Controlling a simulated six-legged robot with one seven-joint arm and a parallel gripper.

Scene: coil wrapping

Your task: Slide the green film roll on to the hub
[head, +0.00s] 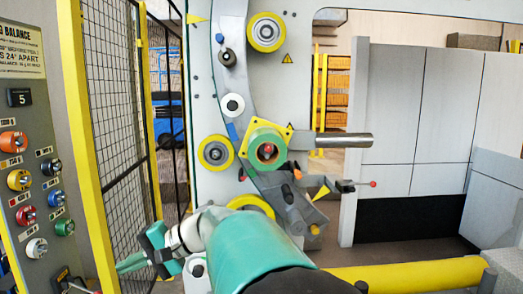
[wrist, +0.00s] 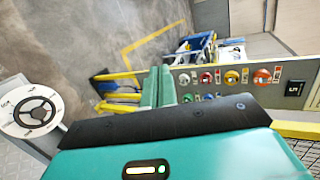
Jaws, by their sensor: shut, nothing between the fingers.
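A green film roll (head: 262,140) with a brown end face and a red centre sits in front of a yellow square plate (head: 288,131) on the grey ring of the machine. The hub is largely hidden behind the roll, and I cannot tell how far on it the roll is. My gripper (head: 131,263) is at the lower left of the head view, well apart from the roll and pointing left. In the wrist view my gripper's green fingers (wrist: 158,87) lie together, shut and empty. The roll is not in the wrist view.
A control panel (head: 37,160) with several coloured knobs stands at the left; it also shows in the wrist view (wrist: 287,98). A black mesh fence (head: 118,100) with yellow posts is beside it. A metal bar (head: 340,140) juts right from the machine. A handwheel (wrist: 35,115) is at left.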

